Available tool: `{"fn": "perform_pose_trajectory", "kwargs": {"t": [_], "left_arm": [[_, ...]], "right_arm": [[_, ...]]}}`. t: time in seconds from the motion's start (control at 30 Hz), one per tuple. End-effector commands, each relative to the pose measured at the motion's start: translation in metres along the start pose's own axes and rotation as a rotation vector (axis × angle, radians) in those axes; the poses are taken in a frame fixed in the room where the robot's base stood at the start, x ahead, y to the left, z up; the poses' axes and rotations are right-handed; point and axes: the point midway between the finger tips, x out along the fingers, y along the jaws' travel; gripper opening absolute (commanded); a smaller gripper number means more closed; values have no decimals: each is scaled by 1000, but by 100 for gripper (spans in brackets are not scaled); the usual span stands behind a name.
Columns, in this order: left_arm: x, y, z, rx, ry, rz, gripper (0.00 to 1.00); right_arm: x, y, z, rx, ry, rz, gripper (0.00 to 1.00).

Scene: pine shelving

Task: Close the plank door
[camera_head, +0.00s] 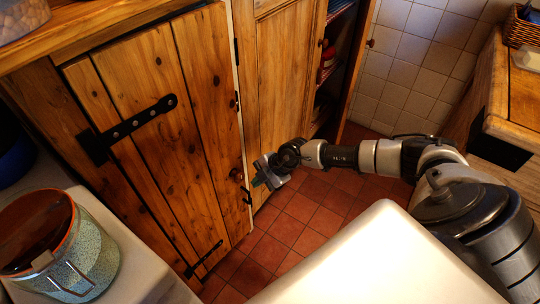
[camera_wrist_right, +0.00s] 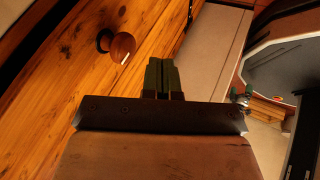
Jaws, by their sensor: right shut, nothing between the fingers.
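The plank door (camera_head: 165,110) is the knotty pine door with black strap hinges on the left of the head view. It lies flush or nearly flush with the cabinet front; I cannot tell whether a small gap is left. Its round wooden knob (camera_head: 237,175) is near the right edge. My right gripper (camera_head: 262,180) is just right of the knob, in front of the cabinet. In the right wrist view, the right gripper (camera_wrist_right: 162,72) is shut and empty, with a wooden knob (camera_wrist_right: 118,46) to its left, apart from the fingers. My left gripper is out of view.
A panelled cabinet door (camera_head: 283,80) stands right of the plank door. Beyond it, another door (camera_head: 352,65) is open on dark shelves. A lidded canister (camera_head: 95,265) stands at lower left. A wooden counter (camera_head: 515,90) is at right. Red floor tiles (camera_head: 300,207) are clear.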

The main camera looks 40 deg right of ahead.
Motion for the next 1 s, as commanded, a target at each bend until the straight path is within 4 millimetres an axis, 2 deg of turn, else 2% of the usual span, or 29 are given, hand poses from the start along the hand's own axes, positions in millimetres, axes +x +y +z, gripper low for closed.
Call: {"fn": "perform_pose_trajectory", "kwargs": {"t": [0.03, 0.2, 0.73, 0.9, 1.0], "left_arm": [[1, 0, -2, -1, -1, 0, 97], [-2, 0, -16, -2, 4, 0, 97], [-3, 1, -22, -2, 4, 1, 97], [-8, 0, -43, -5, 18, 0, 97], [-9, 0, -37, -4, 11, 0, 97]], "right_arm": [[3, 13, 1, -2, -1, 11, 0], [10, 27, 0, 0, 0, 8, 0], [14, 35, 1, -7, 2, 3, 0], [22, 54, 4, -49, 26, -17, 0], [25, 64, 4, -57, 29, -22, 0]]}}
